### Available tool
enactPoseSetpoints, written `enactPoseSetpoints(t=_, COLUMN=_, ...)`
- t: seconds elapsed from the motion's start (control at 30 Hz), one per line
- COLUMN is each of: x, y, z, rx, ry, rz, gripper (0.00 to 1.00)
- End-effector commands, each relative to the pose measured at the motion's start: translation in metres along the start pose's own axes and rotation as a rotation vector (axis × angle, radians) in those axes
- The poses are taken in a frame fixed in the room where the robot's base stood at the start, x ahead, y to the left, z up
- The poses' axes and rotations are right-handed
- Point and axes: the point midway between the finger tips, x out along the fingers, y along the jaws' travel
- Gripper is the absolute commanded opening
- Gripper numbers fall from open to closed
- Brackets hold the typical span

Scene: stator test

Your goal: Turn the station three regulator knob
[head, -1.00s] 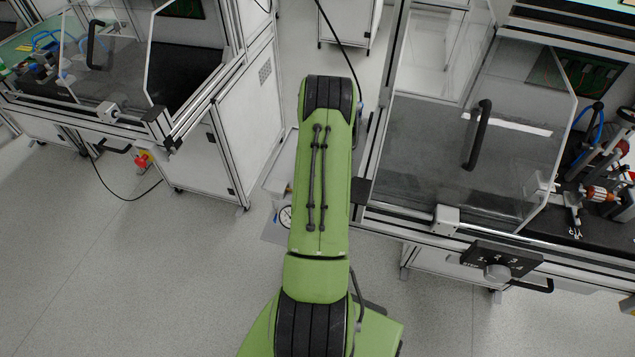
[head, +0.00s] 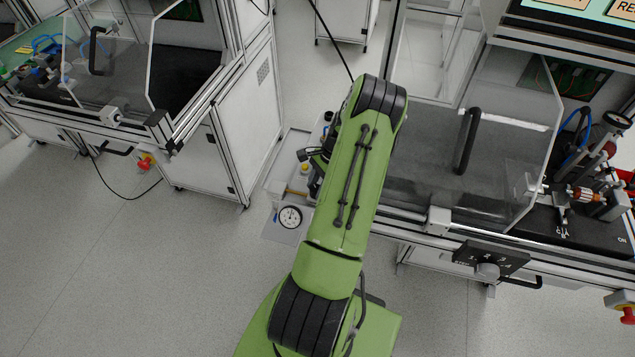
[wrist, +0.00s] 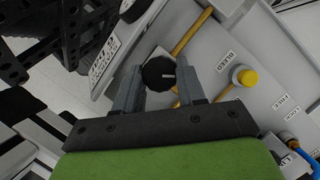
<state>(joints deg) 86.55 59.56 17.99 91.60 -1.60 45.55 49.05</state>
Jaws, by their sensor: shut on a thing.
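The regulator knob (wrist: 158,73) is black and round with a white pointer line, seen in the wrist view. My gripper (wrist: 160,82) is shut on it, with one grey finger on each side. The knob sits on a pale panel (wrist: 215,50), beside a white label plate (wrist: 104,66) whose lettering is hard to read. In the head view my green arm reaches to the same panel (head: 272,232) between the two benches and hides the knob. A round white pressure gauge (head: 290,216) shows at the panel's near end.
Near the knob are yellow pipes (wrist: 190,36), a yellow cap (wrist: 246,78) by a BLEED label, and a blue hose (wrist: 303,154). In the head view a bench with a clear guard door and black handle (head: 467,140) stands right; a white cabinet (head: 235,120) stands left.

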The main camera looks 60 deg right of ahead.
Motion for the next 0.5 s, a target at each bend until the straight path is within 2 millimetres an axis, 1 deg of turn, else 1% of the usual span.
enactPoseSetpoints(t=0.2, x=-0.0014, y=0.0003, z=0.0, rx=0.082, ry=0.001, rz=-0.036, gripper=0.09)
enactPoseSetpoints(t=0.5, x=-0.0009, y=0.0003, z=-0.0007, rx=0.121, ry=0.003, rz=-0.053, gripper=0.09)
